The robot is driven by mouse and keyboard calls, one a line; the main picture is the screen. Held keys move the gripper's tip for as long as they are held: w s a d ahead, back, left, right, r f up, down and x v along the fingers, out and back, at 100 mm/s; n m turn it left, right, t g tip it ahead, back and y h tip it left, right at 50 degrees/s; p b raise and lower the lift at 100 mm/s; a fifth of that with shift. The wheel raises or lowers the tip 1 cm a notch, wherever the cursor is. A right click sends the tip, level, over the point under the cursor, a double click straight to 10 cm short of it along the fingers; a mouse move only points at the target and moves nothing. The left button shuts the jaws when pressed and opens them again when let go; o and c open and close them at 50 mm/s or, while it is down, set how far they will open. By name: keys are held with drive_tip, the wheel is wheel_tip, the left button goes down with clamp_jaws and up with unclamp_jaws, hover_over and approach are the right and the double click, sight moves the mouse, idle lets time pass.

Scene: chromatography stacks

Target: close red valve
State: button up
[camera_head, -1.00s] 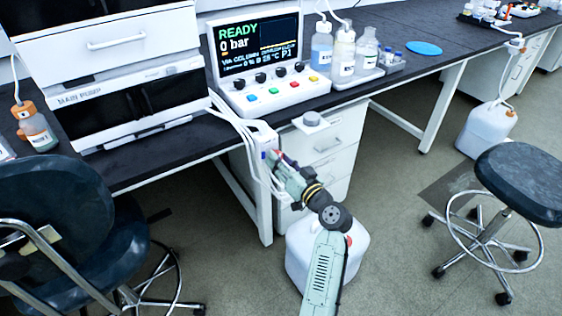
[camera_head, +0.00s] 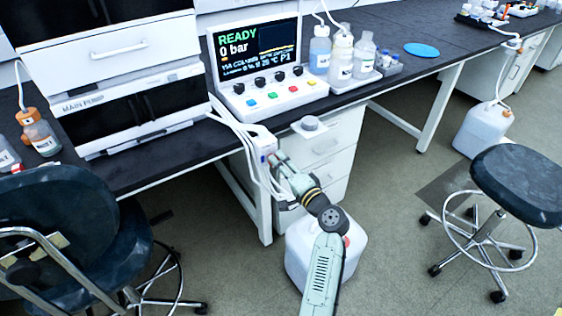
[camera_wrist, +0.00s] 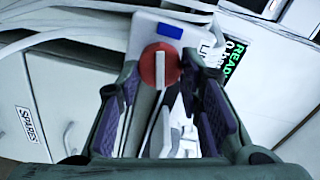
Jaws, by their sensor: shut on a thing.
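The red valve (camera_wrist: 147,66) is a round red disc with a pale bar handle, upright in the wrist view. It sits on a white block (camera_wrist: 141,32) with a blue label (camera_wrist: 169,32) above it. My gripper (camera_wrist: 160,78) has its purple-padded fingers on either side of the valve and is shut on it. In the head view, my gripper (camera_head: 277,165) is at the white block below the bench's front edge. There the valve is mostly hidden by my gripper.
White tubes (camera_head: 235,125) run from the bench to the block. A control panel (camera_head: 262,70) reads READY, 0 bar. A white jug (camera_head: 353,250) stands on the floor behind my arm. A chair (camera_head: 60,235) is at left, a stool (camera_head: 520,180) at right.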

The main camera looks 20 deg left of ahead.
drive_tip(key=shift+m+p, duration=0.7)
drive_tip(key=shift+m, duration=0.8)
drive_tip(key=o, duration=1.1)
drive_tip(key=shift+o, duration=0.2)
drive_tip(key=v, duration=1.2)
